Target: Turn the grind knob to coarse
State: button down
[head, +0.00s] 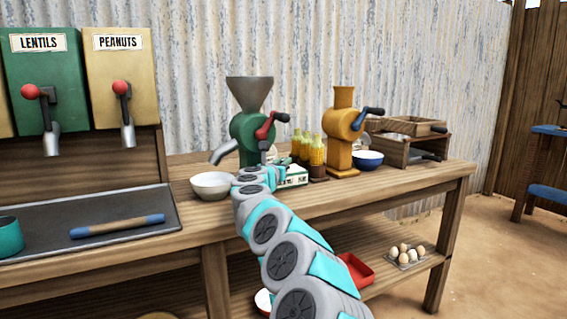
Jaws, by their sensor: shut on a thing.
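The green grinder (245,135) stands on the wooden counter, with a grey hopper on top, a grey spout at its left and a red crank (266,128) at its right. My arm reaches from the lower right up to it. My gripper (264,161) is at the lower front of the grinder, below the crank, and is shut on what seems to be the grind knob. The knob itself is hidden by my gripper and wrist, so its setting cannot be read. A white label with dark lettering (293,177) shows just right of my wrist, too small to read.
A white bowl (211,185) stands close left of my wrist. Several bottles (318,158), a yellow grinder (343,130) and a blue bowl (368,160) stand to the right. LENTILS (58,80) and PEANUTS (120,75) dispensers are at left. The counter's front right is clear.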

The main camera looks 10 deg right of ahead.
jog(key=c, duration=0.9)
grip_release()
jog(key=shift+o, duration=0.2)
jog(key=shift+f+y, duration=0.1)
jog(key=shift+y, duration=0.2)
